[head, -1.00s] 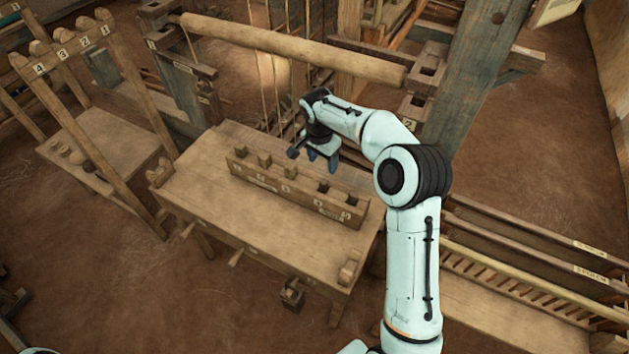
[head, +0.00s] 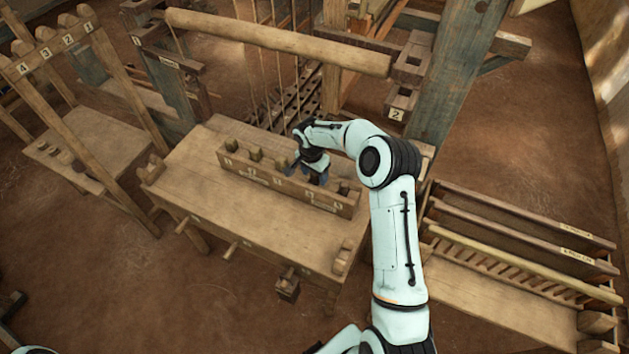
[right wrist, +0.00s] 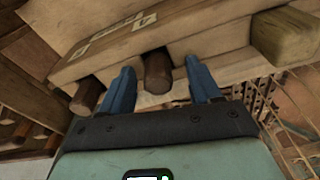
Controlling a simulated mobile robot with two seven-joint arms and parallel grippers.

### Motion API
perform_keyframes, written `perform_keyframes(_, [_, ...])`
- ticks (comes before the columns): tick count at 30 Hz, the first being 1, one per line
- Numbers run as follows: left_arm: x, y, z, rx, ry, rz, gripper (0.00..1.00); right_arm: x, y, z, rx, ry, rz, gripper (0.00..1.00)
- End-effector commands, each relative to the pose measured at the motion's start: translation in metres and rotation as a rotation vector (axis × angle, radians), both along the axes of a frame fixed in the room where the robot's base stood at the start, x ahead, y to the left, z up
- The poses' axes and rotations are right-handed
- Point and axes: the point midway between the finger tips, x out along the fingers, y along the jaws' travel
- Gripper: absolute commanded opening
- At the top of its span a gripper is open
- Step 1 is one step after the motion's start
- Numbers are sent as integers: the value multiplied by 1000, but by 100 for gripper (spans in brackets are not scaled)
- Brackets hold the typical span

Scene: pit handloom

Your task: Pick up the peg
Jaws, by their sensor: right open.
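A wooden peg rack (head: 240,178) with numbered places stands on the bench. My right gripper (head: 308,172) is over the rack's right half, pointing down. In the right wrist view its blue fingers are open, one on each side of a dark brown round-ended peg (right wrist: 158,72). Gaps show between peg and fingers. A paler peg (right wrist: 287,36) is to the right of the fingers, and another dark one (right wrist: 87,97) lies to the left. My left gripper is out of view.
The bench (head: 190,175) is clear in front of the rack. A thick wooden roller (head: 280,42) and loom posts stand behind. A slatted rack (head: 510,265) is at the right, and a low side table (head: 100,140) at the left.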

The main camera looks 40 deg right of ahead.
Motion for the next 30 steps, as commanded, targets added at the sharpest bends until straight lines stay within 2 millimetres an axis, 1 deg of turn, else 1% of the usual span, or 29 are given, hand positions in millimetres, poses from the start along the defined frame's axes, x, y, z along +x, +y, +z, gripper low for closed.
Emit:
perform_keyframes(5, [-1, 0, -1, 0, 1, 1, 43, 0, 0, -1, 0, 0, 0, 63])
perform_keyframes(8, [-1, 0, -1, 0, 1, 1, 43, 0, 0, -1, 0, 0, 0, 33])
perform_keyframes(9, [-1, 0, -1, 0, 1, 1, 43, 0, 0, -1, 0, 0, 0, 20])
perform_keyframes(11, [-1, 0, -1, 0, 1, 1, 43, 0, 0, -1, 0, 0, 0, 2])
perform_keyframes(19, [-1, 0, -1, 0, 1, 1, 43, 0, 0, 0, 0, 0, 0, 2])
perform_keyframes(23, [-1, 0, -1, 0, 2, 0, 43, 0, 0, 9, -3, -2, 0, 2])
perform_keyframes(26, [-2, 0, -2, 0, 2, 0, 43, 1, 0, 25, -2, -5, 0, 2])
perform_keyframes(29, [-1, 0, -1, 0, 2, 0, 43, 1, 0, 50, -3, -6, 0, 2])
perform_keyframes(30, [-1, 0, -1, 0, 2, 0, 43, 1, 0, 61, -3, -6, 1, 2])
